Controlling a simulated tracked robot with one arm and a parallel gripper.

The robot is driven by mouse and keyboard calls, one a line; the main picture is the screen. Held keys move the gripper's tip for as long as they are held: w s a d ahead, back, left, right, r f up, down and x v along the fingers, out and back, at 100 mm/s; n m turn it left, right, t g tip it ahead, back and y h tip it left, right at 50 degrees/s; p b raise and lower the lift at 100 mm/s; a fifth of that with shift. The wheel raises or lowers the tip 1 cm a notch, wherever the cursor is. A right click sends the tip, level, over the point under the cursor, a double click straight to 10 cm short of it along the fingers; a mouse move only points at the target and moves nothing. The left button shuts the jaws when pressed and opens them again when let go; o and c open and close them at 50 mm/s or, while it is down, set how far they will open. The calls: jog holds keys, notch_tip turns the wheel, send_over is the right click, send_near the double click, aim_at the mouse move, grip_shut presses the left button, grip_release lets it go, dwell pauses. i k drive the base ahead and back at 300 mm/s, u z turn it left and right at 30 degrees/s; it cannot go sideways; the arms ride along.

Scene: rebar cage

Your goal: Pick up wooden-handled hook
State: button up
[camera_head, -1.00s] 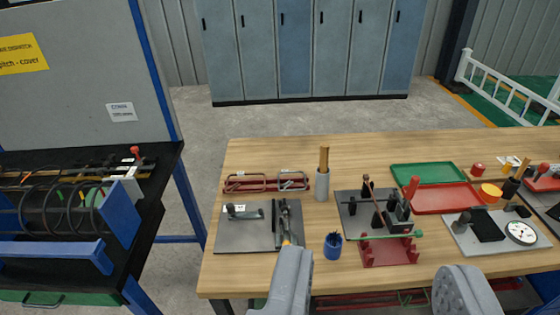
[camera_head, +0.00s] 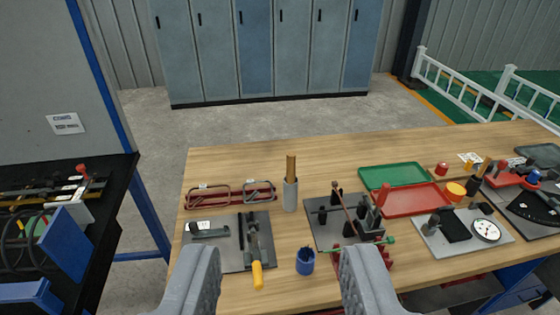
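A wooden handle (camera_head: 291,168) stands upright in a grey cylindrical holder (camera_head: 290,195) on the wooden table. Its lower end is hidden inside the holder, so I cannot see a hook on it. My gripper (camera_head: 280,282) shows at the bottom of the view, with its two grey fingers wide apart. It is open, and nothing is visible between the fingertips except the tabletop and tools beyond them. The handle and holder are beyond the gripper, roughly centred between the fingers and apart from them.
A blue cup (camera_head: 305,262) and a red rack (camera_head: 372,262) stand nearer me. Red frames (camera_head: 230,194) lie left of the holder. A green tray (camera_head: 395,176) and red tray (camera_head: 415,199) lie right.

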aim_at(290, 156)
jog(key=i, duration=1.45)
jog(key=z, duration=0.05)
